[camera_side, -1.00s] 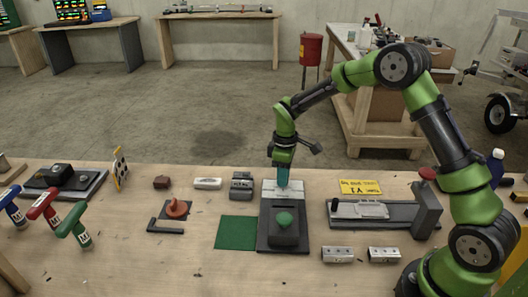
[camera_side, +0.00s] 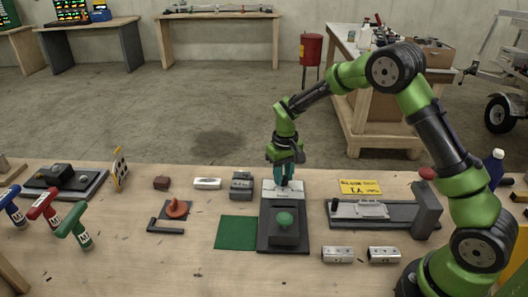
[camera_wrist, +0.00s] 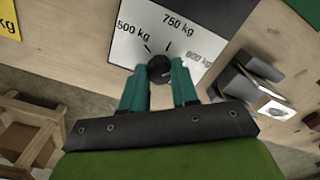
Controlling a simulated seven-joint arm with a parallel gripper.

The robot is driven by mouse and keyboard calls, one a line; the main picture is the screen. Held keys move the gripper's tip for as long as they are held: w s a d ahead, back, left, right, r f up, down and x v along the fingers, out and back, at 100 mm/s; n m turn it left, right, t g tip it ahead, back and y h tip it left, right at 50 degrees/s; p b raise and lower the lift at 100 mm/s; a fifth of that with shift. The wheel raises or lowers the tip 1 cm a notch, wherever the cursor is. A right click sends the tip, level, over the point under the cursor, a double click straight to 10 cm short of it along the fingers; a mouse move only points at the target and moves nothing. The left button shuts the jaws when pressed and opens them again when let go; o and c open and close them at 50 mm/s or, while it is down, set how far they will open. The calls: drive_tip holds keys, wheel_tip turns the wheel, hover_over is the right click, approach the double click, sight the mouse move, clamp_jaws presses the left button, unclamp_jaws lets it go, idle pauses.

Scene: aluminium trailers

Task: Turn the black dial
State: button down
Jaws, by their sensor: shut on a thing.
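The black dial (camera_wrist: 159,68) sits on a white plate (camera_wrist: 140,20) printed with 500 kg, 750 kg and a third, partly blurred kg mark. In the wrist view my gripper (camera_wrist: 160,75) has its two teal fingers shut on the dial, one on each side. In the side view my gripper (camera_side: 287,178) points down at the white plate (camera_side: 270,190) at the back of a dark base (camera_side: 268,243). The dial is hidden behind the fingers there. A green knob (camera_side: 285,219) stands on a block at the front of that base.
A green mat (camera_side: 236,232) lies left of the base. Grey blocks (camera_side: 241,185) stand at its back left. A long grey fixture (camera_side: 350,212) and a yellow sign (camera_side: 360,187) lie to the right. Two metal blocks (camera_side: 337,254) lie in front of the fixture.

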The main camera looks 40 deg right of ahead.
drive_tip(key=shift+r+m, duration=0.1)
drive_tip(key=shift+m, duration=1.2)
drive_tip(key=c, duration=0.8)
unclamp_jaws()
drive_tip(key=shift+c, duration=0.2)
wheel_tip(320, 180, up, 17)
